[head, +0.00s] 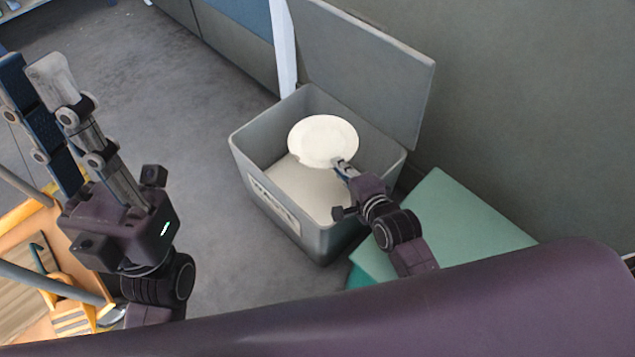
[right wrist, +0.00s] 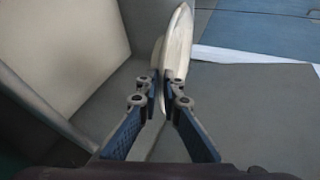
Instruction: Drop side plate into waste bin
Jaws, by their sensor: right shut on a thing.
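The side plate (head: 322,140) is round and cream-white. It is above the open waste bin (head: 240,146), a grey box with its lid raised, and overlaps the bin's opening in the head view. My right gripper (head: 341,165) is shut on the plate's near rim. In the right wrist view the plate (right wrist: 178,45) is seen nearly edge-on between the fingertips of my right gripper (right wrist: 165,80). My left gripper (head: 28,70) is at the far left, away from the bin, with its fingers apart and nothing visible between them.
The bin's raised lid (head: 365,65) stands at the back, near a grey wall (head: 530,110). A green box (head: 450,215) is right of the bin. Wooden furniture with several items (head: 50,305) is at lower left. The grey floor (head: 190,110) left of the bin is clear.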

